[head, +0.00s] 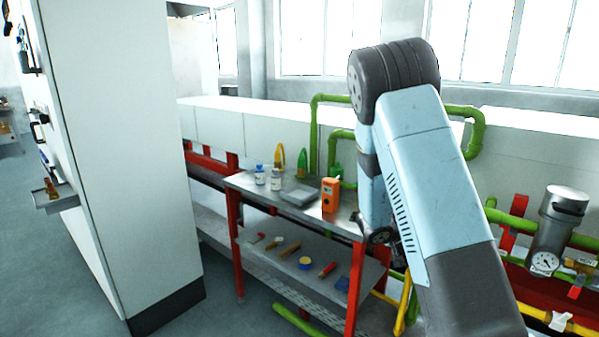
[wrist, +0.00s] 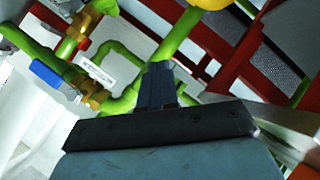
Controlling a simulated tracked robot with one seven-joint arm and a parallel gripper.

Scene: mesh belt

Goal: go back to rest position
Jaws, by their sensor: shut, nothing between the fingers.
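My arm rises from the lower right of the head view, bends at a dark elbow and hangs down. My gripper (head: 381,237) is at its lower end, in front of the right end of the metal table (head: 345,222). In the wrist view my gripper (wrist: 158,68) shows as dark fingers close together, shut with nothing between them. Its tips point toward green pipes (wrist: 125,62). The exact gap between the gripper and the table edge cannot be told.
A white cabinet (head: 125,150) stands left. A gauge canister (head: 553,230) and green pipes are at right. Open floor (head: 235,318) lies in front.

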